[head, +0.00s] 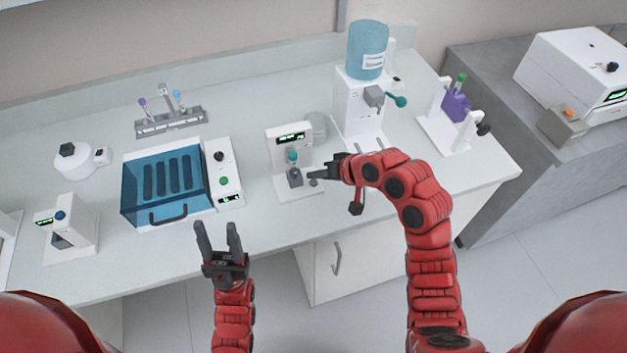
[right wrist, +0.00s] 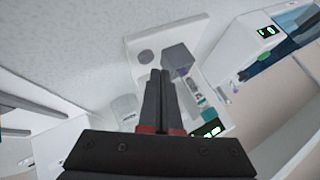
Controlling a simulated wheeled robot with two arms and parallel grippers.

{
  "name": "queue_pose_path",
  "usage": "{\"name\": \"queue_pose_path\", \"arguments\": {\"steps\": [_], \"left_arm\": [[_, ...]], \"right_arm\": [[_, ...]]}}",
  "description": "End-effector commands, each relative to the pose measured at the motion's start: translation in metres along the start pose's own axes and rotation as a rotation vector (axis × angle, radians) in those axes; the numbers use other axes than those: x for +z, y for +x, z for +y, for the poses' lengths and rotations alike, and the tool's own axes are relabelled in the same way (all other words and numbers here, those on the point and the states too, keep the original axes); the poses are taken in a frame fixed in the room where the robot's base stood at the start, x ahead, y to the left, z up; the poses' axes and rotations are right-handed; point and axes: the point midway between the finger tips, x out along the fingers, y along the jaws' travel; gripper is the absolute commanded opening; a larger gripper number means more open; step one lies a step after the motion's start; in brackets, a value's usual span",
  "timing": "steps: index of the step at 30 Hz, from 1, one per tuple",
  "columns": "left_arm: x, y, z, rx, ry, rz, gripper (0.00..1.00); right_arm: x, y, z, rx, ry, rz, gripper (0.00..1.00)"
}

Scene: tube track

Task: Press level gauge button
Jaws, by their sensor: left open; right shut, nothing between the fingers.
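The level gauge (head: 291,137) is a white upright stand on a flat base, with a small green-lit display at its top. A grey block (head: 294,178) with a teal-topped tube stands on its base. A round grey button (right wrist: 146,57) lies on the base beside the block; it also shows in the head view (head: 313,182). My right gripper (head: 313,173) is shut and empty, its tips close to the button and beside the block. Whether they touch the button I cannot tell.
A blue-lidded box (head: 165,184) with a control panel stands left of the gauge. A glass jar (head: 316,123) and a dispenser with a blue bottle (head: 368,52) stand behind and right of it. A tube rack (head: 171,122) is at the back. The bench front near the gauge is clear.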

Motion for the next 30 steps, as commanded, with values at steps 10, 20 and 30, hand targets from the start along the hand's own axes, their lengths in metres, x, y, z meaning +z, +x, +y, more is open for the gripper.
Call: {"name": "queue_pose_path", "arguments": {"steps": [10,20,30], "left_arm": [[0.0000,0.0000,0.0000,0.000,0.000,0.000,0.50],[0.0000,0.0000,0.0000,0.000,0.000,0.000,0.50],[0.0009,-0.0055,0.0003,0.000,0.000,0.000,0.50]], "right_arm": [[0.0001,0.0000,0.0001,0.000,0.000,0.000,0.00],[0.0001,0.0000,0.0001,0.000,0.000,0.000,0.00],[0.0046,0.0060,0.0044,-0.001,0.001,0.000,0.00]]}}
